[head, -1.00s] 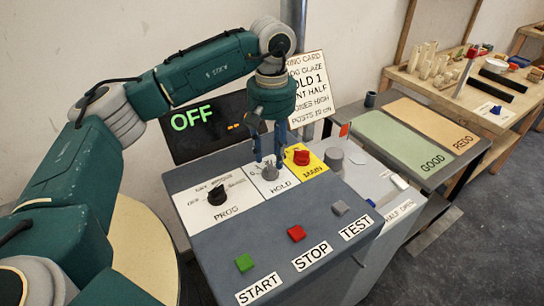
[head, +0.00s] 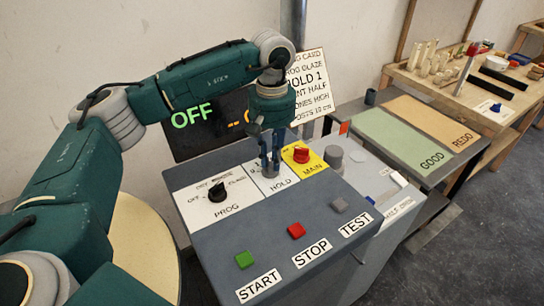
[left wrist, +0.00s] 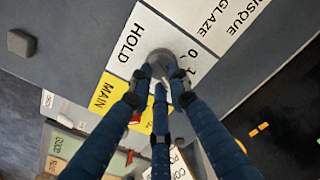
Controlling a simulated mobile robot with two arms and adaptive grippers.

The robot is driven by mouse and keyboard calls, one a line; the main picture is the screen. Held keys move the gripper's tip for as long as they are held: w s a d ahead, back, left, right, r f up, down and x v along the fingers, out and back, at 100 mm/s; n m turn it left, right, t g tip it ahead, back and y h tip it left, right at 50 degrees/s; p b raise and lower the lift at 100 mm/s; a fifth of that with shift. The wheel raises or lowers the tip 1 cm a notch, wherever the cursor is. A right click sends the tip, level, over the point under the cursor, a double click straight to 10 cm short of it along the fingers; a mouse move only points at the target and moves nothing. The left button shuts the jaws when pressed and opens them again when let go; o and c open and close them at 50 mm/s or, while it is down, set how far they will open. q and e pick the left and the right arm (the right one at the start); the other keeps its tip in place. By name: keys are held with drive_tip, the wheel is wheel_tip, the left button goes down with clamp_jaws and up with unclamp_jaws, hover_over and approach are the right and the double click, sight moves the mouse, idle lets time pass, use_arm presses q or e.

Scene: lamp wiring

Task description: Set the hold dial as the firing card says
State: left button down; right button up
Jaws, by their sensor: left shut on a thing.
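The grey hold dial (left wrist: 161,60) sits on the white HOLD plate (left wrist: 128,40) of the control box; the numbers 0 and 1 show beside it in the left wrist view. My left gripper (head: 271,166) points down from above, its blue fingers shut on the dial and hiding much of it. The left wrist view shows the fingers (left wrist: 160,82) closing around it. Which number the dial points at cannot be told. The firing card (head: 306,85) stands behind, partly hidden by my arm, and reads HOLD 1. My right gripper is not in view.
The black PROG knob (head: 217,193) is left of the dial, the red MAIN knob (head: 301,154) right. Green START (head: 244,259), red STOP (head: 296,230) and grey TEST (head: 339,205) buttons line the front. The display (head: 195,118) reads OFF.

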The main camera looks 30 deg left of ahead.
sight(270, 160)
use_arm(q)
drive_tip(key=shift+n, duration=0.3)
drive_tip(key=n+b, duration=0.1)
drive_tip(key=n, duration=0.1)
drive_tip(key=shift+a+n, duration=0.1)
drive_tip(key=shift+n, duration=0.3)
drive_tip(key=n+b, duration=0.1)
drive_tip(key=n, duration=0.3)
drive_tip(key=shift+a+n, duration=0.15)
drive_tip(key=shift+n, duration=0.25)
drive_tip(key=c, duration=1.6)
unclamp_jaws()
drive_tip(key=shift+c, duration=0.2)
wheel_tip(270, 160, up, 12)
